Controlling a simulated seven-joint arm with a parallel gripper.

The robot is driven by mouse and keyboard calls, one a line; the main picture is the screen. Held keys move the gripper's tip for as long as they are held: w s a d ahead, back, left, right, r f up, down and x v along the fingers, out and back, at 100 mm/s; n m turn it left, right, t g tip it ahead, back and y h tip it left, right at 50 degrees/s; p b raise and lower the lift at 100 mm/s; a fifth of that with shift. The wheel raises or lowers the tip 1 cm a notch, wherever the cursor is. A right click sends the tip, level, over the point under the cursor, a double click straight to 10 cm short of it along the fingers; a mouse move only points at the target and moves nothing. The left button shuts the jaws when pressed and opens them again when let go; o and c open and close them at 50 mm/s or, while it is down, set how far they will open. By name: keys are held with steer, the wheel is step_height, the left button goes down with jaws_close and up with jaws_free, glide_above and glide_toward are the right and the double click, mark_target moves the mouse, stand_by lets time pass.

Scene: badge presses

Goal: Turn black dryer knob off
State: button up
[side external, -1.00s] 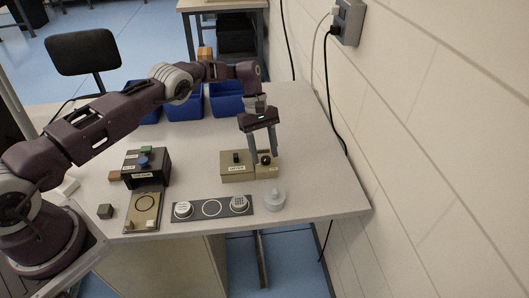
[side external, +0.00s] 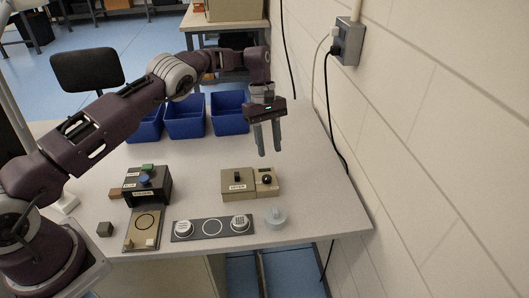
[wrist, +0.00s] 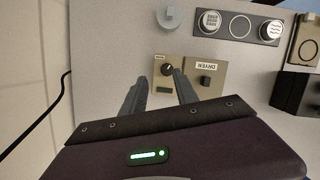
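The round black dryer knob (side external: 266,180) sits on a small beige panel at the right side of the beige dryer box (side external: 236,188). The knob also shows in the wrist view (wrist: 167,69), with a light pointer mark slanting on it. The dryer box (wrist: 205,82) carries a white label reading DRYER and a black switch (wrist: 206,80). My gripper (side external: 270,153) points down above and behind the knob, clear of it. Its two fingers are apart with nothing between them; in the wrist view the fingertips (wrist: 161,76) appear near either side of the knob.
A black press (side external: 148,186) stands at the left. A dark strip (side external: 195,236) with round pieces and a pale round piece (side external: 275,217) lie in front of the dryer box. Blue bins (side external: 185,124) stand behind. A brick wall (side external: 430,140) with cables bounds the right.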

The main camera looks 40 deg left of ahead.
mark_target(267, 177)
steer(key=shift+s+d+f+t+y, duration=0.3)
steer(key=shift+f+y, duration=0.25)
steer(key=shift+s+d+f+t+y, duration=0.25)
steer(key=shift+f+t+y, duration=0.05)
steer(key=shift+f+y, duration=0.25)
steer(key=shift+s+a+f, duration=0.15)
steer(key=shift+s, duration=0.15)
steer(key=shift+f+y, duration=0.3)
step_height(267, 177, down, 7)
steer(key=shift+r, duration=0.15)
steer(key=shift+c, duration=0.3)
jaws_close()
